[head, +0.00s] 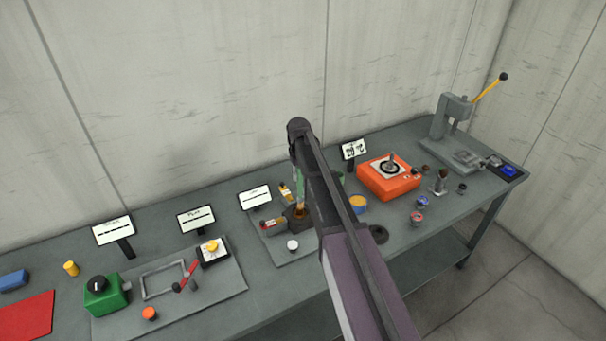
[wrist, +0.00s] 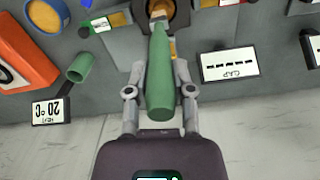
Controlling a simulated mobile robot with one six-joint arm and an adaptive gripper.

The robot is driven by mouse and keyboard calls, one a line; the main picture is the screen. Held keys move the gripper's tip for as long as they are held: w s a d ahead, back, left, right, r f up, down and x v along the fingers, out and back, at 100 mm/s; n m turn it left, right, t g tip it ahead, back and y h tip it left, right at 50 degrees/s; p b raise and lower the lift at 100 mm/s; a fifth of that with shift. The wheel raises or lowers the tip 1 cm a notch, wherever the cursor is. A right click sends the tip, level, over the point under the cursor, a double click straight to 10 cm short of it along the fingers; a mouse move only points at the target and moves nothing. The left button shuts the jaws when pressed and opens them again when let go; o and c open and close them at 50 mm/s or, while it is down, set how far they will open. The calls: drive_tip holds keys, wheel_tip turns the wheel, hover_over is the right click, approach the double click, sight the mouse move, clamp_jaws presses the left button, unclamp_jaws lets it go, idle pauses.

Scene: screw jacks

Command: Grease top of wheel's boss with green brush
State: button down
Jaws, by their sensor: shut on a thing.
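My gripper (wrist: 160,78) is shut on the green brush (wrist: 160,95), with the handle between its fingers in the wrist view. In the head view the green brush (head: 300,176) shows beside my arm, pointing down with its brownish bristle end low. The block also shows at the wrist view's top edge (wrist: 181,14). A dark disc with a central hole (head: 378,234), perhaps the wheel, lies right of my arm. My arm hides part of the bench.
A blue pot with yellow contents (head: 358,204) and an orange box (head: 388,178) stand to the right. A hollow green cylinder (wrist: 81,68) stands near a sign (wrist: 51,111). Small red and yellow items flank the block. A lever press (head: 455,118) is at the far right.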

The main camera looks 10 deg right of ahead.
drive_tip(key=shift+a, duration=0.15)
idle(0.3)
drive_tip(key=shift+s+a, duration=0.2)
drive_tip(key=shift+a, duration=0.4)
drive_tip(key=shift+s+a, duration=0.2)
drive_tip(key=shift+a, duration=0.35)
drive_tip(key=shift+s, duration=0.1)
drive_tip(key=shift+d, duration=0.1)
drive_tip(key=shift+w+d, duration=0.25)
drive_tip(key=shift+d, duration=0.35)
drive_tip(key=shift+w+d, duration=0.25)
drive_tip(key=shift+d, duration=0.35)
drive_tip(key=shift+w+d, duration=0.2)
drive_tip(key=shift+d, duration=0.45)
drive_tip(key=shift+w+d, duration=0.2)
drive_tip(key=shift+d, duration=0.4)
